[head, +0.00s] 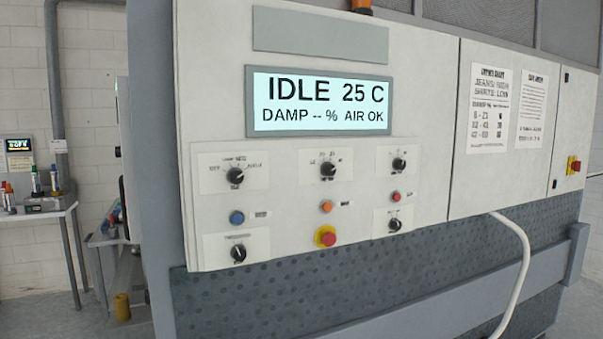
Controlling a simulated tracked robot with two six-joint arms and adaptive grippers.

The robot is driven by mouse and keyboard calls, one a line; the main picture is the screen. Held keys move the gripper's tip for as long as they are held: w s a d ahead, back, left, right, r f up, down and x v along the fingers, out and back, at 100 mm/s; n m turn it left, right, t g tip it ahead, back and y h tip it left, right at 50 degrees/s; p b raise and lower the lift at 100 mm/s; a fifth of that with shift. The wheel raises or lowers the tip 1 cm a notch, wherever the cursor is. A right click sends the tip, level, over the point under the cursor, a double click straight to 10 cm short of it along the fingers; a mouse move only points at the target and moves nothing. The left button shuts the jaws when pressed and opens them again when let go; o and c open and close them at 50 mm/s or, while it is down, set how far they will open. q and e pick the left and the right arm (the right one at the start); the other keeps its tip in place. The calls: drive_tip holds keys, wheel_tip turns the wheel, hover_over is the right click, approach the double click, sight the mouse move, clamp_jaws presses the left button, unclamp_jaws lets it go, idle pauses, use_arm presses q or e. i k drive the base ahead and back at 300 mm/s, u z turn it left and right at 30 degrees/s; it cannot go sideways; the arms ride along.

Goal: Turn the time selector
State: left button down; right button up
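A pale control panel (290,210) carries several black rotary knobs on white label plates. The upper left knob (235,175), the upper middle knob (327,169) and the upper right knob (398,164) form a row under the display. A lower left knob (238,254) and a lower right knob (394,225) sit beneath. The labels are too small to read surely, so I cannot tell which knob is the time selector. The display (320,103) reads IDLE, 25 C, DAMP -- %, AIR OK. Neither of my grippers is in view.
A blue button (237,217), an orange button (326,207), a red button (395,196) and a red emergency stop (326,236) sit among the knobs. A white hose (523,260) hangs at right. A grey rail (440,295) crosses below the panel.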

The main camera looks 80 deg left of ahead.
sight(327, 168)
drive_tip(key=u, duration=0.55)
drive_tip(key=k, duration=0.15)
drive_tip(key=z, duration=1.2)
drive_tip(key=i, duration=0.1)
drive_tip(key=u, duration=3.15)
drive_tip(key=i, duration=1.05)
drive_tip(key=z, duration=0.2)
